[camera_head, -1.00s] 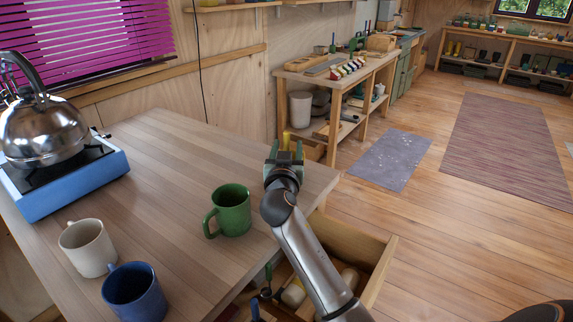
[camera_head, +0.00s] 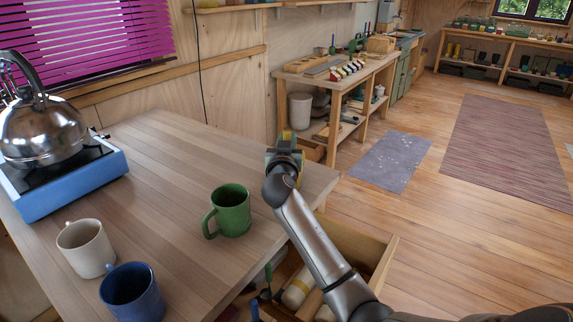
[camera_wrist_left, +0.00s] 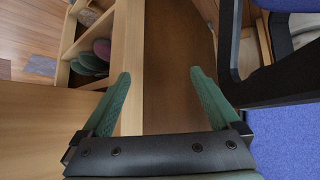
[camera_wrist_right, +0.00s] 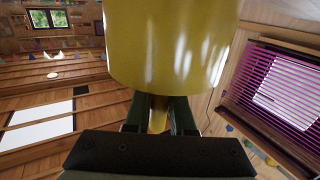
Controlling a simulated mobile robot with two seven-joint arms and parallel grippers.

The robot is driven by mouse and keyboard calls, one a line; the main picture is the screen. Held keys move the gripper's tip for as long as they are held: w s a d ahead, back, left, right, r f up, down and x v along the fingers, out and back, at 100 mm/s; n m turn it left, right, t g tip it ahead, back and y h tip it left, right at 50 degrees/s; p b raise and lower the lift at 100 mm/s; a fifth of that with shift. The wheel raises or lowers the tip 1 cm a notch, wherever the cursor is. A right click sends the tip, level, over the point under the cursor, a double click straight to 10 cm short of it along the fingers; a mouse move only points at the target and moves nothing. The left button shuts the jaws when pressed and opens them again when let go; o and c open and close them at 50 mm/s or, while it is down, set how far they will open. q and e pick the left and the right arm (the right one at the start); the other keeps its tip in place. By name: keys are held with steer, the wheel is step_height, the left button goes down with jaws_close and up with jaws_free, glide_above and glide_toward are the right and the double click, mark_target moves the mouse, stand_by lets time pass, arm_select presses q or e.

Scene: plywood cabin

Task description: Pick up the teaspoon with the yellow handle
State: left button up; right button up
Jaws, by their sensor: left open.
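No teaspoon with a yellow handle can be made out. My right gripper (camera_head: 284,147) is beyond the far right of the table. In the right wrist view its fingers (camera_wrist_right: 160,115) close around a narrow yellow part below a wide glossy yellow cylinder (camera_wrist_right: 172,45), probably a mug and its handle. In the head view the gripper mostly hides this thing. My left gripper (camera_wrist_left: 160,95) is open and empty in the left wrist view, with a wooden board edge (camera_wrist_left: 131,70) showing between its fingers. It is outside the head view.
An open drawer (camera_head: 378,270) by the table holds a cream cylinder (camera_head: 298,290) and items with green and blue ends, partly hidden by my right arm. The table (camera_head: 160,165) bears green (camera_head: 232,212), white (camera_head: 86,250) and blue (camera_head: 133,293) mugs, and a kettle (camera_head: 42,130) on a blue stove (camera_head: 70,185).

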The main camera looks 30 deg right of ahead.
jaws_close()
stand_by(0.9)
